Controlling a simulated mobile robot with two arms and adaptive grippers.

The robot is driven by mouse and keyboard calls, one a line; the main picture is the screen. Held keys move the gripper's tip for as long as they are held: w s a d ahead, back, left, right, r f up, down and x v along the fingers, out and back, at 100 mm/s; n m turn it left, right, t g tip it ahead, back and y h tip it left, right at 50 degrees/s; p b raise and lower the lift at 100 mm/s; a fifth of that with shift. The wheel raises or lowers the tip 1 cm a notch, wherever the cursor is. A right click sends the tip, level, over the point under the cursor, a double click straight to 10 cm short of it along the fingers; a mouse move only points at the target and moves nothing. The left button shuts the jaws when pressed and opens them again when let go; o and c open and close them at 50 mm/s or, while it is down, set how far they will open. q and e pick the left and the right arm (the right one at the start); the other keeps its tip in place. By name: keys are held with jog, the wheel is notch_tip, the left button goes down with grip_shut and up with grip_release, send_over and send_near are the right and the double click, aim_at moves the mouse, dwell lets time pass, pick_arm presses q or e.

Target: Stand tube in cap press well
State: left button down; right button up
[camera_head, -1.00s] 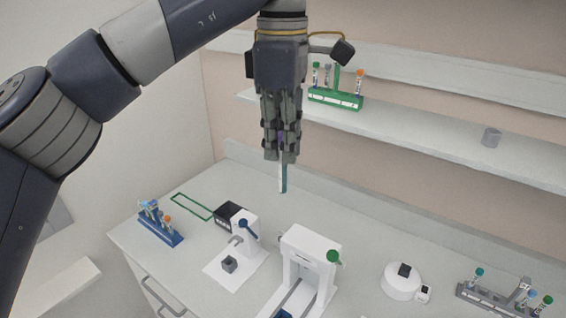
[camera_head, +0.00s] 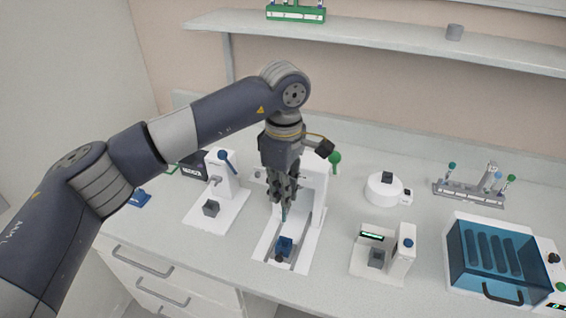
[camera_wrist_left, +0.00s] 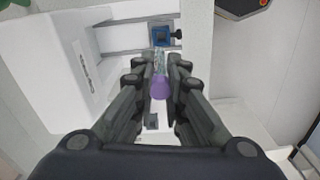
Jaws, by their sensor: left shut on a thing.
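My left gripper (camera_head: 284,199) points down and is shut on a tube with a purple cap. In the left wrist view the purple cap (camera_wrist_left: 160,90) sits between the fingers and the clear tube (camera_wrist_left: 160,62) runs away from it. In the head view the tube's lower end (camera_head: 284,214) shows below the fingertips. The cap press (camera_head: 318,190) is the white frame with a green-knobbed lever, partly behind my gripper. Its blue well block (camera_head: 285,246) sits on the front of the slide, below the tube; it also shows in the left wrist view (camera_wrist_left: 161,35). The tube is apart from it.
A white device with a blue lever (camera_head: 222,180) stands left of the press. A white device with a dark block (camera_head: 377,257) stands to the right. A round white device (camera_head: 383,190), a grey rack (camera_head: 470,193) and a blue-lidded box (camera_head: 497,252) are farther right.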

aim_at(284, 215)
pick_arm(q)
jog(key=shift+s+f, duration=0.2)
jog(key=shift+f, duration=0.9)
jog(key=shift+d+f+b, duration=0.2)
jog(key=shift+f+b, duration=0.3)
jog(key=shift+f, duration=0.4)
jog(key=shift+a+f+b, duration=0.1)
jog(key=shift+f+b, duration=0.4)
jog(key=shift+f, duration=1.05)
pick_arm(e)
jog(key=shift+d+f, duration=0.25)
jog(key=shift+f, duration=0.4)
jog(key=shift+d+f, duration=0.2)
jog(key=shift+f, duration=0.4)
jog(key=shift+a, duration=0.2)
jog(key=shift+s+a+f, duration=0.1)
jog(key=shift+a+f, duration=0.05)
pick_arm(q)
jog(key=shift+f+b, duration=0.1)
jog(key=shift+b, duration=0.35)
pick_arm(e)
jog(key=shift+f, duration=0.3)
jog(key=shift+d, duration=0.25)
pick_arm(q)
jog(key=shift+b, duration=0.35)
pick_arm(e)
jog(key=shift+d+f, duration=0.1)
jog(key=shift+f, duration=0.25)
